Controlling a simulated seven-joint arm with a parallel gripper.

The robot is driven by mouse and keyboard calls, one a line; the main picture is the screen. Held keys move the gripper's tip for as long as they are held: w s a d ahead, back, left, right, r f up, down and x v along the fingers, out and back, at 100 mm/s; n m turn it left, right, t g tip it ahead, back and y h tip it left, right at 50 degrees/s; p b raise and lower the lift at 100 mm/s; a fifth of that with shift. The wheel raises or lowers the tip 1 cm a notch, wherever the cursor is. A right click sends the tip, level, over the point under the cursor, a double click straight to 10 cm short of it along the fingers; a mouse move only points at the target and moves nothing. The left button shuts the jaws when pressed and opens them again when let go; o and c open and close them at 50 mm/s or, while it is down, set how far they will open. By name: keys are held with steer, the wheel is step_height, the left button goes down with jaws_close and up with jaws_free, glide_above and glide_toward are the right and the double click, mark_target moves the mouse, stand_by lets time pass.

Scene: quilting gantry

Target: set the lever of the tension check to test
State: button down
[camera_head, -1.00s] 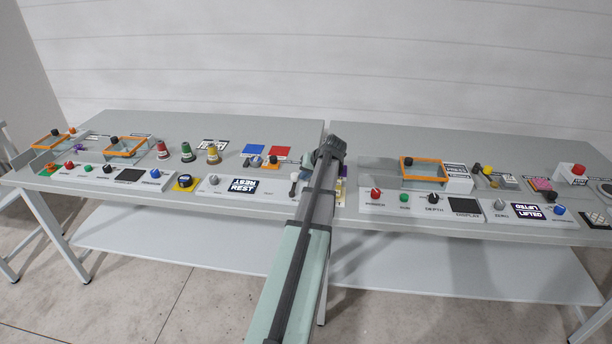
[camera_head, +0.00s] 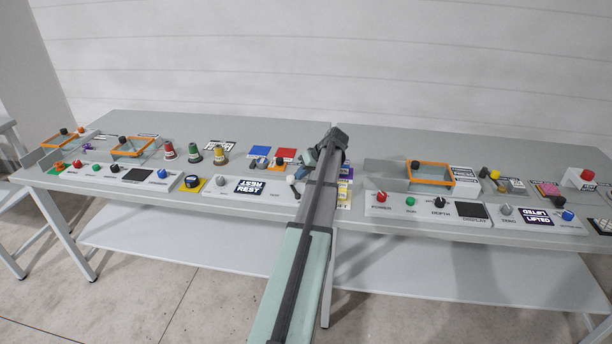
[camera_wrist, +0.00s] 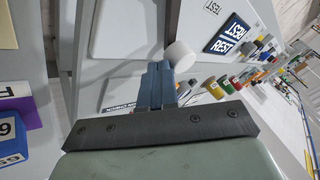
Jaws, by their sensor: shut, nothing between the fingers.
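The tension check is likely the pale panel with a dark REST/TEST display (camera_head: 250,187), near the inner end of the left bench. The display also shows in the wrist view (camera_wrist: 229,38). A white cylindrical knob (camera_wrist: 180,55), apparently the lever's end, stands just beyond my fingertips. It shows small in the head view (camera_head: 291,179); the rest of the lever is mostly hidden. My gripper (camera_wrist: 160,68) is shut and empty, its blue fingers close beside the knob. I cannot tell whether they touch. In the head view my gripper (camera_head: 304,169) is partly hidden by my arm.
Yellow and purple labelled blocks (camera_head: 345,190) lie right of my arm. Several thread cones (camera_head: 195,153) stand farther left. The right bench holds another control panel (camera_head: 420,203). The space above the display is clear.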

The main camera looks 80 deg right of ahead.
steer(key=shift+w+a, duration=0.25)
steer(key=shift+w, duration=0.9)
steer(key=shift+s+d, duration=0.25)
steer(key=shift+d, duration=0.1)
steer(key=s+d, duration=0.1)
steer(key=d, duration=0.1)
steer(key=s, duration=0.1)
steer(key=shift+s+d+r, duration=0.25)
steer(key=shift+s+d, duration=0.05)
steer(key=shift+d, duration=0.1)
steer(key=v, duration=0.9)
steer(key=shift+d+r, duration=0.15)
steer(key=shift+d, duration=0.55)
steer(key=shift+w, duration=0.1)
